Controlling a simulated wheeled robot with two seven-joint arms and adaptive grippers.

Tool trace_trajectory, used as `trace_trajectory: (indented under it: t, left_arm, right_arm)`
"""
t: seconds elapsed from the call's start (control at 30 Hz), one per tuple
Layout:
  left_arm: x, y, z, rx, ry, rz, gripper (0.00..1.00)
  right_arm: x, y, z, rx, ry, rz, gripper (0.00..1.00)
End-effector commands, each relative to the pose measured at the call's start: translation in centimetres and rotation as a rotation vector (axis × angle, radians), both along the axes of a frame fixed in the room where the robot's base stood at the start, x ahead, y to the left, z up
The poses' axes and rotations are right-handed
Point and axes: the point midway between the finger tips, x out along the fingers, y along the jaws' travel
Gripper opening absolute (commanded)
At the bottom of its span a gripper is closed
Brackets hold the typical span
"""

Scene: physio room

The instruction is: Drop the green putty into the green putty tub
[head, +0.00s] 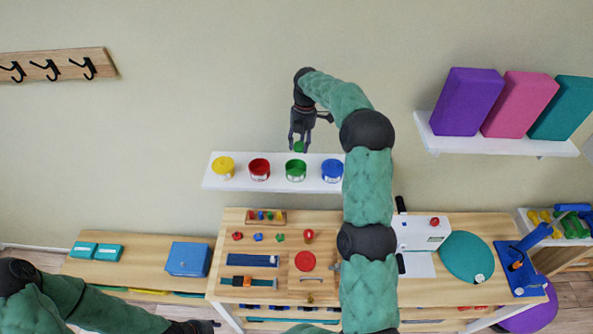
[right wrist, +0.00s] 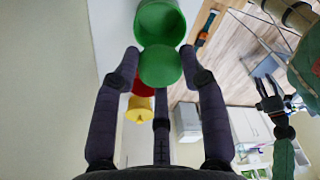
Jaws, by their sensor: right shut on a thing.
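My right gripper (head: 299,143) is shut on the green putty (head: 299,147), a round green lump, and holds it above the shelf. The putty (right wrist: 160,66) sits between the fingertips in the right wrist view. The green putty tub (head: 296,171) stands open on the white shelf, just below the gripper in the head view. In the right wrist view the tub (right wrist: 160,22) shows just past the putty, its rim partly covered by it. My left gripper (head: 200,326) is low at the bottom edge; in the right wrist view its fingers (right wrist: 268,88) look apart and empty.
On the white shelf (head: 216,181), yellow (head: 223,167) and red (head: 259,169) tubs stand left of the green one. A blue tub (head: 332,170) stands close on its right, beside my right arm. A wooden bench (head: 228,228) with small items lies below.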

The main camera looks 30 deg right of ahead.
Motion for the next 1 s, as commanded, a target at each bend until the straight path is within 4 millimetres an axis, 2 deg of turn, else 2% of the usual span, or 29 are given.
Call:
trace_trajectory:
  t: [0.1,0.3,0.67,0.7,0.77,0.8,1.0]
  left_arm:
    - [0.1,0.0,0.0,0.0,-0.001,-0.001,0.4]
    - [0.1,0.0,0.0,0.0,-0.002,0.0,0.4]
    - [0.1,0.0,0.0,0.0,-0.001,-0.001,0.4]
    - [0.1,0.0,0.0,0.0,-0.001,-0.001,0.4]
    - [0.1,0.0,0.0,0.0,-0.001,-0.001,0.4]
    - [0.1,0.0,0.0,0.0,-0.001,-0.001,0.4]
    - [0.1,0.0,0.0,0.0,-0.001,-0.001,0.4]
  right_arm:
    - [0.0,0.0,-1.3,0.001,0.001,-0.001,0.1]
    - [0.0,0.0,-2.6,0.0,0.001,0.0,0.1]
    - [0.0,0.0,-3.0,0.0,-0.001,0.0,0.1]
    - [0.0,0.0,-3.0,0.0,-0.001,0.0,0.48]
    - [0.0,0.0,-3.0,0.0,-0.001,0.0,0.65]
    - [0.0,0.0,-3.0,0.0,-0.001,0.0,0.7]
    - [0.0,0.0,-3.0,0.0,0.0,0.0,0.7]
